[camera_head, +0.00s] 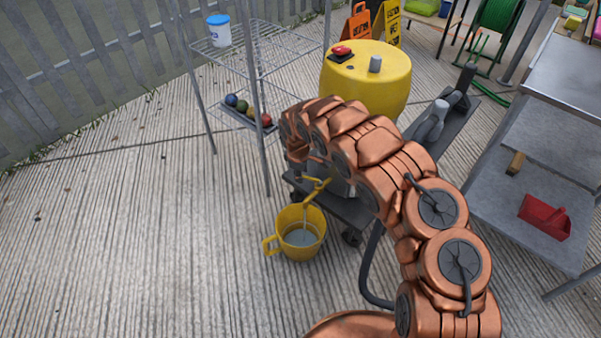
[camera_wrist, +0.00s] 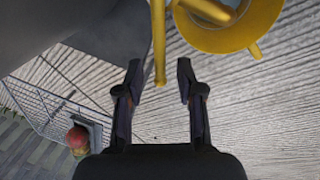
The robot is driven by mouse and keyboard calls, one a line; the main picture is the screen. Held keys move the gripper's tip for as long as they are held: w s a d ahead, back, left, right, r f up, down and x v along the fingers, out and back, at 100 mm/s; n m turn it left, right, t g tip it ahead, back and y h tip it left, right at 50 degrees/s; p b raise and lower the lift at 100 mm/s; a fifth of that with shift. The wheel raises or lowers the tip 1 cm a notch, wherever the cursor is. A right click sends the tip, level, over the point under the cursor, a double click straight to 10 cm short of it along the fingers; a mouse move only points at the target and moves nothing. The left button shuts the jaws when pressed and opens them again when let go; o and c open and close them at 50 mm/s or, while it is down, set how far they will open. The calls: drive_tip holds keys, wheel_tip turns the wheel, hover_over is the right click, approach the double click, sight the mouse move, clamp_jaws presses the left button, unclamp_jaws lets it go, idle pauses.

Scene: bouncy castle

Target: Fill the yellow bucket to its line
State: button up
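The yellow bucket (camera_head: 294,218) stands upright on the ground with its handle to the left. Grey water (camera_head: 301,238) shows inside; I cannot make out the fill line. A yellow tap (camera_head: 316,190) reaches over it, and a thin pale streak below the spout looks like running water. In the wrist view the bucket (camera_wrist: 222,38) is at the top right, partly cut off. A yellow bar (camera_wrist: 159,45), seemingly the tap's lever, ends between my gripper's (camera_wrist: 160,82) spread fingertips, with gaps on both sides. My arm hides the gripper in the head view.
A wire rack (camera_head: 262,60) with a white tub (camera_head: 218,30) and several balls (camera_head: 241,106) stands to the left. A yellow drum (camera_head: 372,85) stands behind my arm. The left foreground is clear.

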drive_tip(key=shift+r, duration=0.15)
wheel_tip(320, 180, up, 12)
drive_tip(key=s, duration=0.2)
drive_tip(key=shift+a+f, duration=0.25)
drive_tip(key=shift+a, duration=0.1)
drive_tip(key=shift+s, duration=0.1)
